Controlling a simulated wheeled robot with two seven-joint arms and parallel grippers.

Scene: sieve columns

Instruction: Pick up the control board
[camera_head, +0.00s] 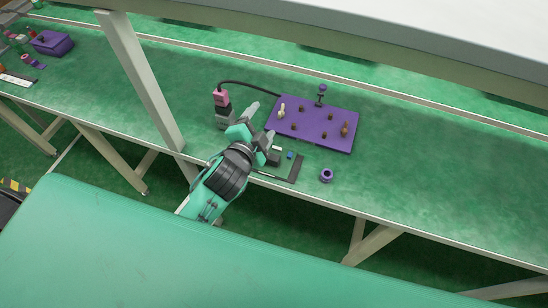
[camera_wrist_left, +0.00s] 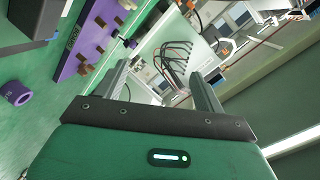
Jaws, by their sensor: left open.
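The control board (camera_head: 283,162) looks like a small green board with a blue part and dark edge strips. It lies on the green table near its front edge, partly hidden by my left gripper. My left gripper (camera_head: 261,122) is open, with its fingers just beyond the board and pointing toward the purple plate. In the left wrist view the two fingers (camera_wrist_left: 160,72) stand apart with nothing between them. I cannot make out the board for certain there. My right gripper is in neither view.
A purple plate (camera_head: 318,140) with several pegs lies beyond the board. A pink and grey device (camera_head: 221,102) with a black cable stands left of it. A purple ring (camera_head: 326,175) lies right of the board. A slanted post (camera_head: 140,80) rises at the left. The table's right side is clear.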

